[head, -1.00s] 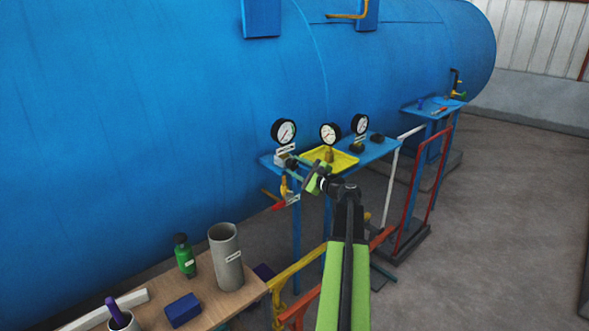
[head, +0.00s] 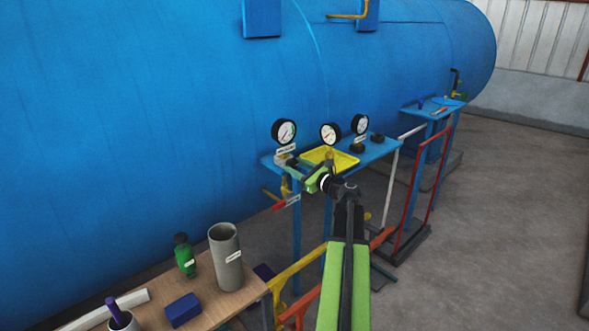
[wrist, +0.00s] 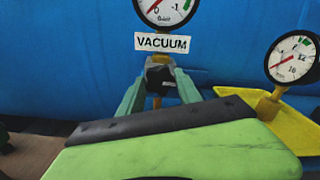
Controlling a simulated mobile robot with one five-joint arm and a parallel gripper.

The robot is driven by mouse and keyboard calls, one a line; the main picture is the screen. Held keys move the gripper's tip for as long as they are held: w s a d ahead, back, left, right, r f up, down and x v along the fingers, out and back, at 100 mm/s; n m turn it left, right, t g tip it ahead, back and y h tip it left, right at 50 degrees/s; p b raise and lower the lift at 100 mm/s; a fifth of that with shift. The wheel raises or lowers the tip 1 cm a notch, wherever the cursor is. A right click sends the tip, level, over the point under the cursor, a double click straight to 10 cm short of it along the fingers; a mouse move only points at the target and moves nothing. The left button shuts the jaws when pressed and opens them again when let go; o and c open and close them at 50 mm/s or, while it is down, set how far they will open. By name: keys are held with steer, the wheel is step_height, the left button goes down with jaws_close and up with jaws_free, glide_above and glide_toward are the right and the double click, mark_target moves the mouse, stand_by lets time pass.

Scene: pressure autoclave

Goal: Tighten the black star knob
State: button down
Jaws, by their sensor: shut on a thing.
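The black star knob (wrist: 160,80) sits just below the white VACUUM label (wrist: 162,42) and its gauge (wrist: 166,8) in the wrist view. My gripper (wrist: 158,73) is shut on the knob, with one teal finger on each side of it. In the head view my gripper (head: 294,163) reaches to the left end of the blue shelf, under the left gauge (head: 284,131). The knob is too small and too covered there to make out clearly.
A yellow tray (head: 345,161) and two more gauges stand to the right on the blue shelf (head: 375,151). A red-handled lever (head: 279,205) hangs below its left end. The large blue vessel (head: 150,110) is behind. A bench with a grey cylinder (head: 226,258) is at lower left.

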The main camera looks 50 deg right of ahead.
stand_by(0.3)
steer(key=c, duration=0.8)
jaws_free()
steer(key=shift+c, duration=0.2)
steer(key=s+a, duration=0.1)
steer(key=s, duration=1.6)
steer(key=shift+s+a, duration=0.15)
